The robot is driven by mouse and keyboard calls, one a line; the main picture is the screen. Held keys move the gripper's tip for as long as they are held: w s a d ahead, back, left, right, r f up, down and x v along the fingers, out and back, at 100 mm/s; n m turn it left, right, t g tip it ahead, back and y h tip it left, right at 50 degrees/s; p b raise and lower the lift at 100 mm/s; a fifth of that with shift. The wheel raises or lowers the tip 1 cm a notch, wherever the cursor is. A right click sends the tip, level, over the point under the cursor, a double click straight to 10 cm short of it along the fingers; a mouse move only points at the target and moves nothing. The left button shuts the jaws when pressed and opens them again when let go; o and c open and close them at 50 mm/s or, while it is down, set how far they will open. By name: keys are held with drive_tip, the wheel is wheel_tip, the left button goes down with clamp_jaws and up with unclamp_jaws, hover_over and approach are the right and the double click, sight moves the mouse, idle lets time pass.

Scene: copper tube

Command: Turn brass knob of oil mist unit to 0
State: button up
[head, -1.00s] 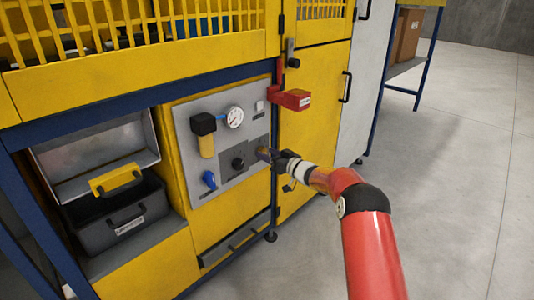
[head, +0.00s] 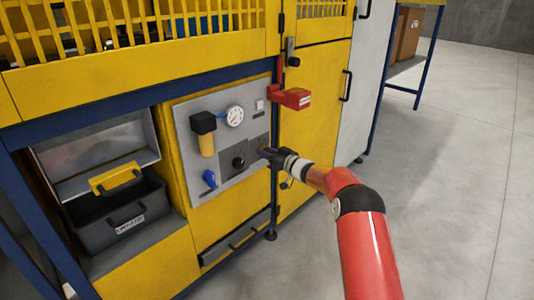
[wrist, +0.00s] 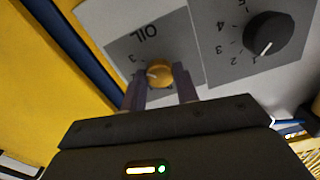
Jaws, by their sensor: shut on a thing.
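The brass knob (wrist: 158,72) sits on a dark plate marked OIL (wrist: 138,45) in the wrist view. My gripper (wrist: 160,82) has its two fingers on either side of the knob and is shut on it. In the head view my gripper (head: 268,153) reaches the right edge of the grey panel (head: 190,150), and the knob is mostly hidden there.
A black numbered knob (wrist: 268,34) stands beside the brass one; it also shows in the head view (head: 239,162). The panel carries a gauge (head: 234,116), a filter bowl (head: 206,143) and a blue valve handle (head: 210,178). A red lockout box (head: 291,97) juts out above my gripper.

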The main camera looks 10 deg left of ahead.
drive_tip(key=shift+f+n+b, duration=0.1)
drive_tip(key=shift+n+b, duration=0.2)
drive_tip(key=shift+b, duration=0.05)
drive_tip(key=n+b, duration=1.6)
drive_tip(key=n, duration=1)
drive_tip(key=shift+f, duration=0.1)
idle(0.4)
drive_tip(key=o, duration=1)
drive_tip(key=shift+c, duration=0.2)
